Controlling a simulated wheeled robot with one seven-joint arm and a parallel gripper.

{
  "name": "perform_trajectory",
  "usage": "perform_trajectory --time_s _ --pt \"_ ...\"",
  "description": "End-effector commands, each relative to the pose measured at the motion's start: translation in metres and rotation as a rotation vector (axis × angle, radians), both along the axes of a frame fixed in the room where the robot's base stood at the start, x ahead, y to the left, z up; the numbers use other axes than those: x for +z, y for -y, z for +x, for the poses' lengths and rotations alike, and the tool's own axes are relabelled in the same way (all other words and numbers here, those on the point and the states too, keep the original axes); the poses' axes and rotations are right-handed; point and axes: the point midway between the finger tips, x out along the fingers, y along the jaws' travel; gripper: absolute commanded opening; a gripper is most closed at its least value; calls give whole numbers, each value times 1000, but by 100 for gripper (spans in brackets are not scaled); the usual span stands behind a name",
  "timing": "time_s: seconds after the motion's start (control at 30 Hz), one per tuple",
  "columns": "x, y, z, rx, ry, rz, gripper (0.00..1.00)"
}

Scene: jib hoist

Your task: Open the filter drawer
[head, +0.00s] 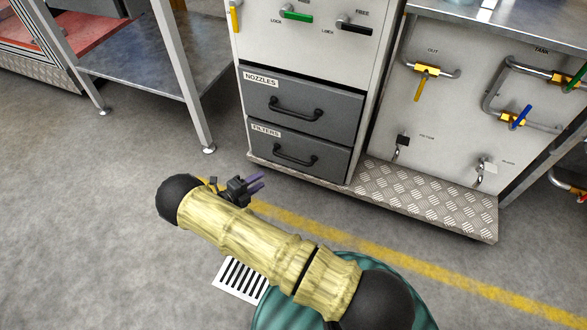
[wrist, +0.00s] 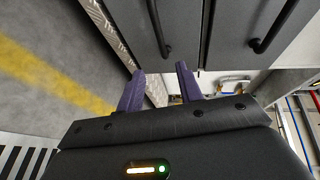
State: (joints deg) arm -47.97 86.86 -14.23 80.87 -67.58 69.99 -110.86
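The filter drawer (head: 331,168) is the lower grey drawer of the cabinet, with a FILTERS label (head: 266,131). It looks shut, flush with the drawer above. Its black bar handle (head: 296,159) is in full view; in the wrist view it runs down from the top edge (wrist: 158,28). My gripper (head: 257,182) is in front of the cabinet, to the left of and below the handle in the head view. In the wrist view its two purple fingers (wrist: 160,70) are apart with nothing between them. The handle's end appears just beyond the fingertips, apart from them.
The NOZZLES drawer (head: 302,103) with its own handle is directly above and looks shut. A diamond-plate step (head: 430,198) runs along the cabinet base to the right. A metal table leg (head: 188,90) stands to the left.

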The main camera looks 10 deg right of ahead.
Motion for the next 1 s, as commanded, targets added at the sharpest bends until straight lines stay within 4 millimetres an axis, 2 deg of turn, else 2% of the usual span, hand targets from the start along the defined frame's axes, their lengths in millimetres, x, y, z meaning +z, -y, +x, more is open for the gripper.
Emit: perform_trajectory --time_s 0.47,0.67,1.0 --pt "-3 4 4 7 -3 -8 36" --pt "-9 26 16 4 -4 -10 36" --pt "-21 77 46 3 -3 -8 36"
